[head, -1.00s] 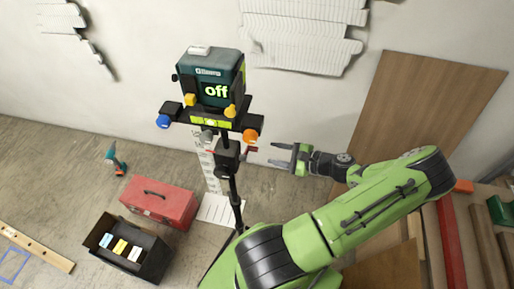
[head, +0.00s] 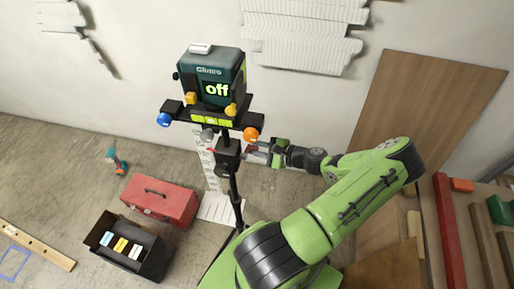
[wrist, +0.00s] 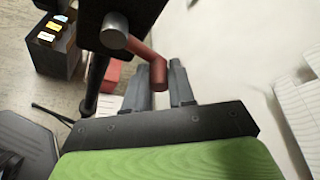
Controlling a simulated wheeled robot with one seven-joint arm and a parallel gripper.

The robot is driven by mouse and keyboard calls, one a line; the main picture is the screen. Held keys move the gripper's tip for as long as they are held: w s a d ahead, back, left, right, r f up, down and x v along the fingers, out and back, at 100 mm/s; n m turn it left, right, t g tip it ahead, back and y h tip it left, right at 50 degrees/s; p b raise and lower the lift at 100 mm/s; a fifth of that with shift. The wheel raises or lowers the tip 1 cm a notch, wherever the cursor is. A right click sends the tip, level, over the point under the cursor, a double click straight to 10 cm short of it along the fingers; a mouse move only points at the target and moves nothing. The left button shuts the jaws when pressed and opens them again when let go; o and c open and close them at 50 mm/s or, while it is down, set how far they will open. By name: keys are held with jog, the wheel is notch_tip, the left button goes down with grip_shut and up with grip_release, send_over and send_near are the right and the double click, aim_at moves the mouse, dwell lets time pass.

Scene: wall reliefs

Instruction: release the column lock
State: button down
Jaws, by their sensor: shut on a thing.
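The column lock's red lever (wrist: 145,56) sticks out from a dark clamp block with a round grey metal end (wrist: 115,30) in the wrist view. My gripper (wrist: 161,76) has its two grey fingers on either side of the lever's rounded tip and is shut on it. In the head view my gripper (head: 259,152) is at the right of the black clamp (head: 228,156) on the column (head: 233,192). The lever is mostly hidden there. A dark green device (head: 211,75) with a lit "off" display sits on the column's head.
The head plate carries a blue knob (head: 164,120), an orange knob (head: 250,134) and a yellow-green level strip (head: 211,120). A red toolbox (head: 160,202) and an open black box (head: 132,252) stand on the floor at left. A brown board (head: 425,125) leans on the wall at right.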

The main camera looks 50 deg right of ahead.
jog(key=shift+r+n+t+b, duration=0.35)
jog(key=shift+n+t+b, duration=0.1)
jog(key=shift+n, duration=0.25)
jog(key=shift+r+n+h, duration=0.45)
jog(key=shift+n+h, duration=0.05)
jog(key=shift+w, duration=0.1)
jog(key=c, duration=1)
grip_release()
jog(key=v, duration=1.6)
jog(key=shift+d+f+b, duration=0.1)
jog(key=shift+f+b, duration=0.15)
jog(key=shift+b, duration=0.05)
